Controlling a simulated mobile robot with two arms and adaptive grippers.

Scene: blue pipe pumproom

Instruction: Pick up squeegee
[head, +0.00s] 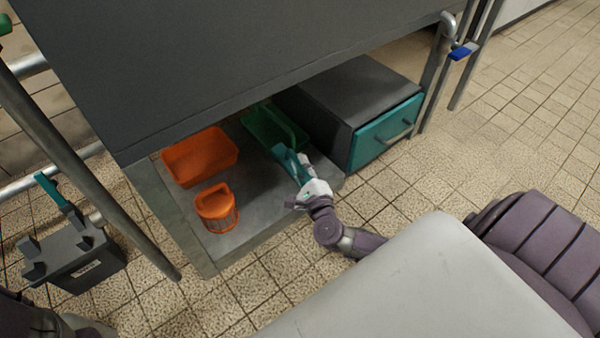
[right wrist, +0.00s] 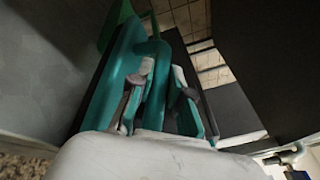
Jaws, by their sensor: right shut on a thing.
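The teal squeegee (head: 284,158) is in my right gripper (head: 300,172), on the low shelf under the dark grey cabinet. In the right wrist view the squeegee (right wrist: 115,75) runs away from the gripper (right wrist: 160,95), with the two fingers on either side of its teal handle. The right gripper is shut on it. In the head view, the white gripper partly hides the squeegee. I cannot tell whether the squeegee touches the shelf. My left gripper is not in view.
On the shelf (head: 262,215) stand an orange tray (head: 200,155), an orange basket (head: 216,208) and a green tray (head: 268,124). A dark box with a teal drawer (head: 385,133) is close right of the gripper. The cabinet (head: 210,70) overhangs the shelf.

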